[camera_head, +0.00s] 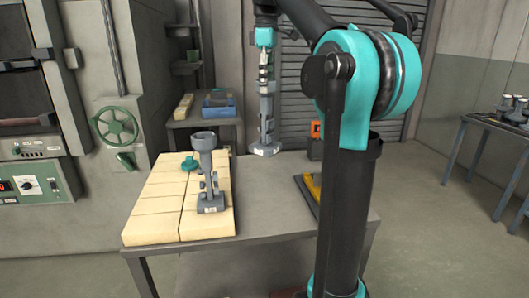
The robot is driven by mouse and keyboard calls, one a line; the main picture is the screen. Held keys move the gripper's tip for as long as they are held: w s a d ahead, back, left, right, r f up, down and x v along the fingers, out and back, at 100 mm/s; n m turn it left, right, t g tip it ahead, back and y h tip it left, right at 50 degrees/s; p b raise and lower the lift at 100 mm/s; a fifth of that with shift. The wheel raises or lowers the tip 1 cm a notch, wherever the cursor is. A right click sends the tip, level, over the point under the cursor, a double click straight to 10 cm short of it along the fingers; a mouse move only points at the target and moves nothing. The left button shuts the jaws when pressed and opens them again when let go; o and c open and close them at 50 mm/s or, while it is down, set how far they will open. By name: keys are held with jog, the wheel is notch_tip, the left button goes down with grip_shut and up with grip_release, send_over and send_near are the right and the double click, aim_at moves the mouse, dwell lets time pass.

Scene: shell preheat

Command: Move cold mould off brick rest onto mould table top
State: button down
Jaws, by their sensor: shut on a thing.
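My gripper (264,46) is shut on a tall grey mould (267,118), which hangs upright below it with its labelled foot at the bottom. The mould's top is hidden at the gripper. The foot appears over the back of the grey mould table top (275,193), right of the brick rest; whether it touches the table is hard to tell. The brick rest (155,215) is a bed of pale cream bricks on the table's left side. A second grey mould (207,175) with a cup-shaped top stands upright on it.
A small teal item (190,163) lies on the bricks. A yellow item (309,186) lies on the table near my arm, which hides the table's right part. Behind are a side table with a blue box (218,104) and an orange object (315,130). The table's middle is clear.

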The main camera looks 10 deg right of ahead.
aim_at(266, 98)
notch_tip(266, 98, down, 17)
jog(key=shift+f, duration=0.15)
dwell(0.4)
jog(key=shift+f, duration=0.1)
jog(key=c, duration=0.6)
grip_release()
notch_tip(266, 98, up, 12)
jog(key=shift+r, duration=0.15)
